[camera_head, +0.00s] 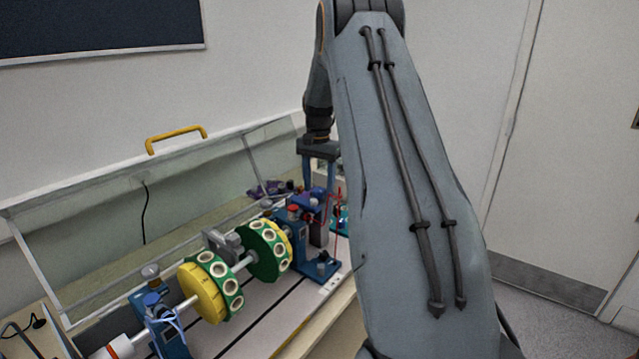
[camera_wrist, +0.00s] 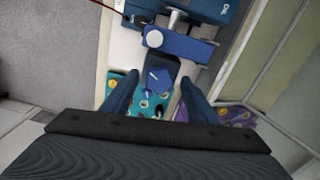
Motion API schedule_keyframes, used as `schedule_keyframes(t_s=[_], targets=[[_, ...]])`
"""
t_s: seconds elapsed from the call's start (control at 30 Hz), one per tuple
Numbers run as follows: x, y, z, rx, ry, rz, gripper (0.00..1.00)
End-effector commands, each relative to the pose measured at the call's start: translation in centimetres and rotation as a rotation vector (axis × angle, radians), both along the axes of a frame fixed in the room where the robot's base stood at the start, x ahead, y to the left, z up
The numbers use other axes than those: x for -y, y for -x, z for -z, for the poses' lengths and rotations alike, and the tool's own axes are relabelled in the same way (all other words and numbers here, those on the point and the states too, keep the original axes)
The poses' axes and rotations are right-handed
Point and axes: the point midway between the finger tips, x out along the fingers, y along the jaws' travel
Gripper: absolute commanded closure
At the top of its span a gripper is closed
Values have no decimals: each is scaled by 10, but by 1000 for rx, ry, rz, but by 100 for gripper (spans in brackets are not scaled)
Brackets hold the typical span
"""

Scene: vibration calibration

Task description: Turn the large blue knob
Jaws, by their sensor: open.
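My gripper (camera_head: 319,183) points down at the far right end of the rotor rig, with its two fingers apart. In the wrist view my gripper (camera_wrist: 159,77) has one finger on each side of a blue knob-like part (camera_wrist: 158,79) on a dark post. The fingers look apart from it; their height relative to it is hard to judge. In the head view a blue piece (camera_head: 318,192) shows just under the fingers, partly hidden by them.
Green and yellow discs (camera_head: 208,288) sit on the rig's shaft. A blue bearing stand (camera_head: 300,236) with a red cap is close to the gripper. A raised clear cover with a yellow handle (camera_head: 176,137) stands behind. A blue bracket (camera_wrist: 180,45) lies beyond the fingers.

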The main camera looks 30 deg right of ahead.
Motion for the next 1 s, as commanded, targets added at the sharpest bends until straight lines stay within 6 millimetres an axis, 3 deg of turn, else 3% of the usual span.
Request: schedule_keyframes(t_s=[0.27,0.5,1.0], targets=[[1,1,2,0,0,2,48],[1,0,2,0,0,2,87],[1,0,2,0,0,-137,87]])
